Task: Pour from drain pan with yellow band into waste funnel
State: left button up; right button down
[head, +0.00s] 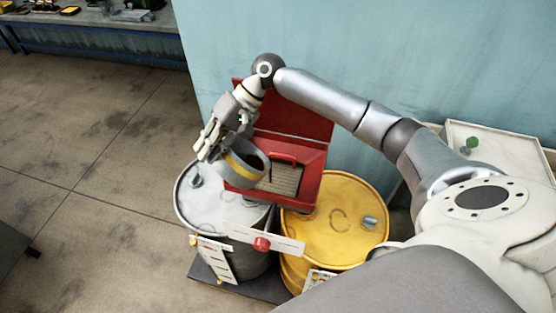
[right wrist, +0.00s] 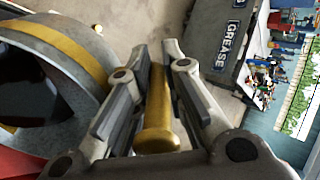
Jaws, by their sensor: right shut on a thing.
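The grey drain pan with a yellow band (head: 235,173) is held over the left part of the red waste funnel (head: 313,178). The pan's opening faces up and to the right; its inside looks dark. I cannot tell whether liquid is flowing. The funnel's red lid (head: 300,122) stands open, and a grate shows inside. My right gripper (head: 219,141) is left of the pan, shut on its handle. In the right wrist view the brass-coloured handle (right wrist: 160,115) lies between the fingers (right wrist: 158,58), with the banded pan (right wrist: 70,45) at left. My left gripper is out of view.
A grey drum (head: 190,205) stands under the pan, beside a yellow drum (head: 345,240). A white label plate with a red knob (head: 262,244) is in front. The blue wall (head: 400,60) is close behind. A white tray (head: 500,145) is at right.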

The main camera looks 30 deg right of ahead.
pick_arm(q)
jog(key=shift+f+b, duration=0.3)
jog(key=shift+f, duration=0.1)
